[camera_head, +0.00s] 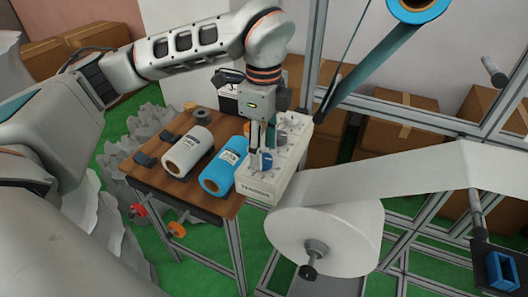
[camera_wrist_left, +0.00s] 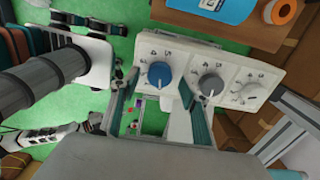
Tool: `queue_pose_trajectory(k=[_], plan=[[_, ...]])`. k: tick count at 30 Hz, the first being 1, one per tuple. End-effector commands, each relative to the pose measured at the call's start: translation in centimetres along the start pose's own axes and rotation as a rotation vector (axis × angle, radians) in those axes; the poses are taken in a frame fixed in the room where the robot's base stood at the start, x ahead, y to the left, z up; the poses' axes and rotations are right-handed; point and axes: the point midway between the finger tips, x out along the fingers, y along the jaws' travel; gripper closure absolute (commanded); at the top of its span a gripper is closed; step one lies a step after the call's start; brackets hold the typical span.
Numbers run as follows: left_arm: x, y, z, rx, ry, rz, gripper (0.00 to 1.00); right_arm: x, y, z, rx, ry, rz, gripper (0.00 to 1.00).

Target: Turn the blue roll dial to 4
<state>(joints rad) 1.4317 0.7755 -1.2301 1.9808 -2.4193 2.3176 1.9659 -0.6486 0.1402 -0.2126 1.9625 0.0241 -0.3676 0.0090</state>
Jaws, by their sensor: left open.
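The blue roll dial (camera_wrist_left: 159,75) sits on the sloped face of a white control box (camera_head: 258,187). It is the leftmost in a row of dials in the left wrist view, and it also shows in the head view (camera_head: 266,160). Small marks ring it, but I cannot read its setting for sure. My left gripper (camera_head: 261,150) points down over the box, its fingers apart and empty. In the left wrist view the fingertips (camera_wrist_left: 159,82) are on either side of the blue dial; I cannot tell whether they touch it. My right gripper is out of view.
A grey dial (camera_wrist_left: 210,85) and a paler dial (camera_wrist_left: 249,90) sit close beside the blue one. A blue roll (camera_head: 222,172) and a white roll (camera_head: 188,152) lie on the wooden table (camera_head: 160,178). A large white roll (camera_head: 335,235) and metal frame stand right of the box.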

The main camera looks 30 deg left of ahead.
Motion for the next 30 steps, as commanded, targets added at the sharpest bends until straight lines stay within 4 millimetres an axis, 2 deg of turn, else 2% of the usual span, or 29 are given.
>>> queue_pose_trajectory(k=[6,14,15,19,30], plan=[[1.7,0.0,0.0,0.001,0.001,0.000,0.55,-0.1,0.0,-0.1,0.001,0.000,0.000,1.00],[1.9,0.0,0.0,0.001,0.001,0.000,0.55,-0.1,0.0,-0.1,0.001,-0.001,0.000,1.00],[1.9,0.0,0.0,0.001,0.001,0.000,0.60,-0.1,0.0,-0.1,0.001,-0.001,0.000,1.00],[1.9,0.0,0.0,0.001,0.001,0.000,0.93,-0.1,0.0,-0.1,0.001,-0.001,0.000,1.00],[1.9,0.1,0.0,0.033,0.000,0.002,0.93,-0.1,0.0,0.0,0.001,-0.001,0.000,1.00]])
